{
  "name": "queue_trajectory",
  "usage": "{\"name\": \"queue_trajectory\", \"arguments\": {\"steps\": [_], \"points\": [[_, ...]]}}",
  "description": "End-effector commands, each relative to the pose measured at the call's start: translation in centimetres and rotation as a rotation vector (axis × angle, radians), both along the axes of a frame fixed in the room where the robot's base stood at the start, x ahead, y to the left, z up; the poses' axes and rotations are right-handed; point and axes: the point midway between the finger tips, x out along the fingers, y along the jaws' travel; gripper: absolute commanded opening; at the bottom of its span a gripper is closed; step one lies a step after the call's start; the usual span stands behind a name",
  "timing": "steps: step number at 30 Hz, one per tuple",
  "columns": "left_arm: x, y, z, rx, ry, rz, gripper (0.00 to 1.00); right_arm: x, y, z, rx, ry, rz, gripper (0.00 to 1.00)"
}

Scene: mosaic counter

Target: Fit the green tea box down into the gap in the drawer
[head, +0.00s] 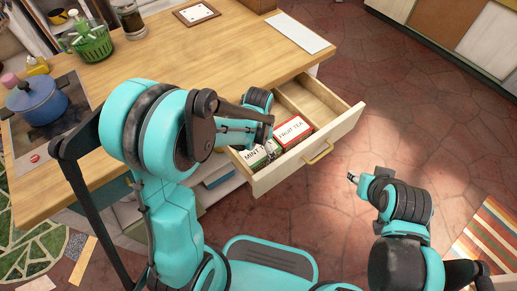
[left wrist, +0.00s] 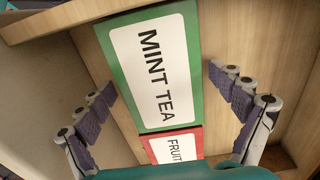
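The green tea box (head: 258,156), marked MINT TEA, lies in the open drawer (head: 335,128), at the end nearer my left arm. It also fills the middle of the left wrist view (left wrist: 155,65). The red FRUIT TEA box (head: 293,131) sits right beside it; their tops look about level. My left gripper (left wrist: 162,82) is open over the green box, one finger on each side with space between fingers and box. In the head view my own arm partly hides this gripper and the box. My right gripper (head: 352,178) is away from the drawer, over the floor; its fingers are too small to read.
The drawer's far part is empty. On the wooden counter (head: 200,50) stand a blue pot (head: 38,100) on a hob, a green basket (head: 92,45) and a jar (head: 130,20). The floor right of the drawer is clear, with a striped rug (head: 490,238) at the far right.

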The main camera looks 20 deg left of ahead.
Motion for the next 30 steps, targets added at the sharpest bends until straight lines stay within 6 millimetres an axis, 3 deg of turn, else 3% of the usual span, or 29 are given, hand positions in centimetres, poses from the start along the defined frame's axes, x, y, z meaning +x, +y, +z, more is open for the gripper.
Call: {"name": "queue_trajectory", "arguments": {"steps": [13, 24, 30], "points": [[0.0, 0.0, 0.9, 0.000, 0.000, 0.000, 1.00, 0.0, 0.0, 0.0, 0.000, 0.000, 0.000, 0.40], [0.0, 0.0, 8.3, 0.000, 0.000, 0.000, 1.00, 0.0, 0.0, 0.0, 0.000, 0.000, 0.000, 0.40], [0.0, 0.0, 11.2, 0.000, 0.000, 0.000, 1.00, 0.0, 0.0, 0.0, 0.000, 0.000, 0.000, 0.40]]}}
